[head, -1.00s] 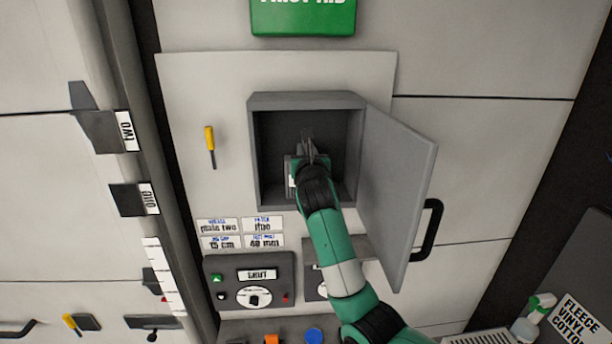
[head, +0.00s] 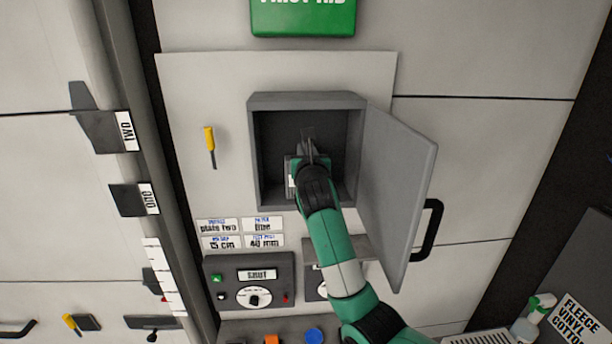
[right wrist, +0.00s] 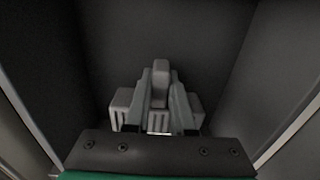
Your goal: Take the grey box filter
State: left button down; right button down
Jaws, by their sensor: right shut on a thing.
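The grey box filter (right wrist: 122,99) sits inside the open grey wall cabinet (head: 305,99). In the right wrist view it is a ribbed grey block with a raised middle part. My right gripper (right wrist: 160,95) reaches into the cabinet, its two fingers closed on that raised part. In the head view my right gripper (head: 308,145) hides most of the filter, and only a part at the left shows. I cannot tell whether the filter touches the cabinet floor. My left gripper is not in view.
The cabinet door (head: 398,190) stands open to the right, with a black handle (head: 428,230). A yellow handle (head: 210,147) is on the wall to the left. A control panel (head: 277,262) is below. A spray bottle (head: 533,318) stands at lower right.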

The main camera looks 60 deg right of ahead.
jog(key=shift+s+a+r+b, duration=0.1)
jog(key=shift+a+r+b, duration=0.1)
jog(key=shift+b, duration=0.15)
notch_tip(320, 180, up, 7)
jog(key=shift+s+a+f+b, duration=0.1)
jog(key=shift+a+f+b, duration=0.05)
jog(key=shift+b, duration=0.9)
jog(key=b+v, duration=0.6)
jog(key=v, duration=1.3)
jog(key=shift+a+f, duration=0.1)
jog(key=shift+f, duration=0.05)
